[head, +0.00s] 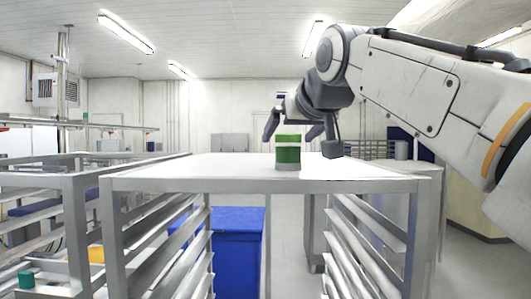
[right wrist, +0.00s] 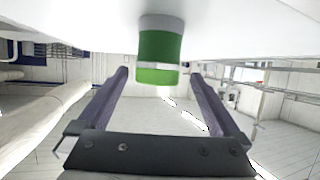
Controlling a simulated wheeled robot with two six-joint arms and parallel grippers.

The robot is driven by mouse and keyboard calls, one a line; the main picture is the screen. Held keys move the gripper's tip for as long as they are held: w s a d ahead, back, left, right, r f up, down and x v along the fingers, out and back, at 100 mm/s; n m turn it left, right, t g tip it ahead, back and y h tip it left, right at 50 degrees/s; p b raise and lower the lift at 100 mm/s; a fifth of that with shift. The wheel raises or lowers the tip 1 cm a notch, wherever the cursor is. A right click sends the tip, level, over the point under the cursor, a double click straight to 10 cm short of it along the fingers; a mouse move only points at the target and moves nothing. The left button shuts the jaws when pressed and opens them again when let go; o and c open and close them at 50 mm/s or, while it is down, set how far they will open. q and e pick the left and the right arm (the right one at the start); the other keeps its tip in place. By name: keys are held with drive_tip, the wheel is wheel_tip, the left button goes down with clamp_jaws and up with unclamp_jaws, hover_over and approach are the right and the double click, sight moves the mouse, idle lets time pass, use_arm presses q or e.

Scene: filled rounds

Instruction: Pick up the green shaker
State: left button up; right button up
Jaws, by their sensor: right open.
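The green shaker (head: 288,153), a short cylinder with a pale band and a grey base, stands upright on the white table top (head: 225,168) near its front edge. My right gripper (head: 292,133) is open and empty, its dark fingers spread to either side of the shaker's upper part. In the right wrist view, which looks upside down, the shaker (right wrist: 158,55) shows between the two purple-grey fingertips (right wrist: 160,72), with a gap on each side. I cannot tell how far the fingertips reach along it. My left gripper is not in view.
The table top is otherwise bare around the shaker. Metal rack rails (head: 150,260) run below it, with a blue bin (head: 237,250) underneath. Another metal frame (head: 70,185) stands at the left. A small green item (head: 26,280) lies at the lower left.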

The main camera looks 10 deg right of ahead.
sight(284, 141)
drive_tip(key=shift+x, duration=2.7)
drive_tip(key=shift+d, duration=0.2)
drive_tip(key=c, duration=1.5)
drive_tip(key=shift+r, duration=0.3)
